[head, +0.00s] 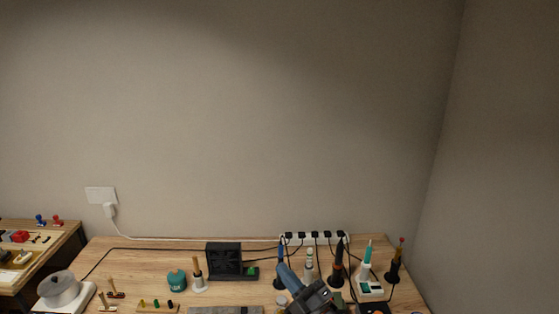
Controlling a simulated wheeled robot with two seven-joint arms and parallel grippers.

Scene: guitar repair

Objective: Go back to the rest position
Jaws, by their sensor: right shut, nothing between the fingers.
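My right gripper (322,299) shows at the bottom edge of the head view, right of the middle, over the front part of the wooden workbench (142,262). Its dark jaws are shut with nothing held. Part of it is cut off by the lower edge of the view. My left gripper is not in view.
A power strip (315,239) lies along the bench's back. A black fan box (224,260), a teal pot (177,281) and a soldering station (369,287) stand on the bench. A white round device (62,290) is at left. A second table (62,232) stands further left.

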